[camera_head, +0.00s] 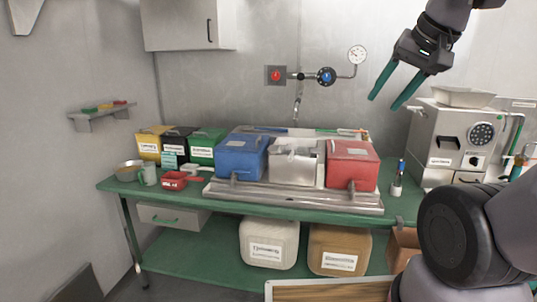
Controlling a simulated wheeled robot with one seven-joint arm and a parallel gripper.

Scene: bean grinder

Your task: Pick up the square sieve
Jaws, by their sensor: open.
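My gripper (384,103) hangs at the upper right with its two green fingers apart and nothing between them. It is high above the green workbench, left of the steel machine. I cannot tell for certain which thing is the square sieve. A small red square-looking item (174,181) with a short handle lies at the bench's left front, far from my gripper. A wood-framed rectangular thing (330,290) shows at the bottom edge, mostly cut off. A pale, shallow square tray (462,96) sits on top of the machine, right of my gripper.
The green bench (290,212) carries a blue bin (241,157), a steel bin (296,162) and a red bin (352,165). A steel machine (455,145) stands at the right. A gauge (357,54) and pipe are on the back wall. My arm blocks the lower right.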

